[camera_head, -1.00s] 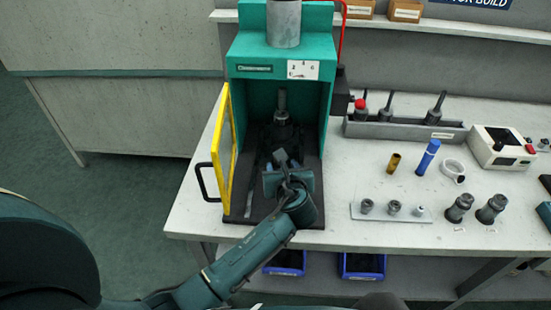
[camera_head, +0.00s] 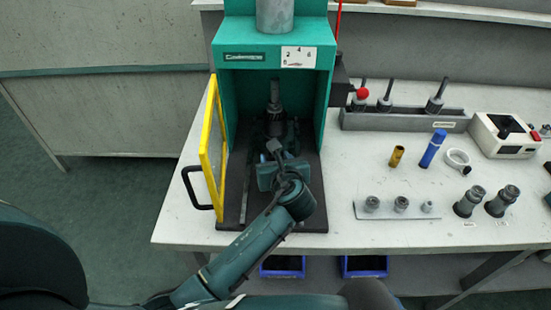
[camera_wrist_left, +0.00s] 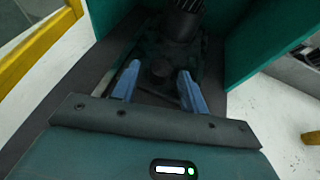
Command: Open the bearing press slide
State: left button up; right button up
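The bearing press (camera_head: 228,105) is a teal housing with a grey cylinder on top. Its yellow-framed door (camera_head: 207,140) with a black handle (camera_head: 190,188) stands swung open on the left. Inside, a dark slide assembly (camera_wrist_left: 165,45) with a ribbed upright part (camera_head: 274,97) sits on the black base (camera_head: 310,215). My left gripper (camera_head: 275,152) reaches in through the open front, low over the base. In the left wrist view its two blue fingers (camera_wrist_left: 158,85) are apart, with a dark round part of the slide just ahead between them; contact cannot be told. My right gripper is not in view.
Right of the press stand a grey rack (camera_head: 400,120) with tools, a brass cylinder (camera_head: 397,156), a blue cylinder (camera_head: 432,149), a white ring (camera_head: 456,160) and a plate (camera_head: 385,212) with small parts. A white device (camera_head: 500,135) stands farther right. Blue bins (camera_head: 283,268) hang under the table.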

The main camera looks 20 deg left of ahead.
pick_arm(q)
grip_shut()
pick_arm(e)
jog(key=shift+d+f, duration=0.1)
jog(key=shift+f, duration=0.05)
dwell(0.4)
